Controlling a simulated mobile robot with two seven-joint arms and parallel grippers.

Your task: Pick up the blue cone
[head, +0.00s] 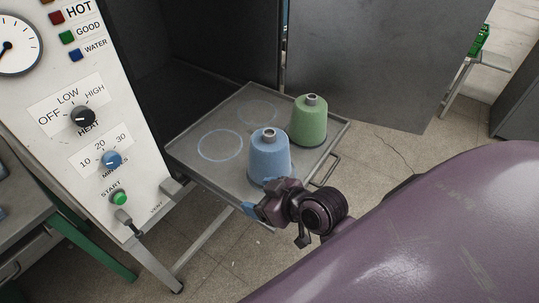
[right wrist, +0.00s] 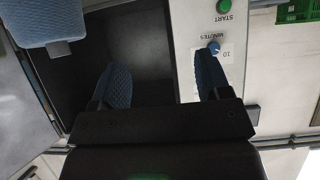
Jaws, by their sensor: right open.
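The blue cone (head: 268,158) stands upright on the grey tray (head: 205,121), near its front edge, with a grey tip on top. My right gripper (head: 259,197) is in front of the cone's base in the head view and hides a little of it. In the right wrist view, its two blue fingers (right wrist: 162,80) are apart with nothing between them. The blue cone (right wrist: 42,22) shows there upside down at the top left, outside the fingers and cut by the picture edge. My left gripper is not in view.
A green cone (head: 309,122) stands just right of and behind the blue one. Two pale rings mark bare spots on the tray. A white control panel (head: 90,140) with dials stands left, and an open grey door (head: 370,60) stands behind. A rail handle (head: 327,172) runs along the tray's right side.

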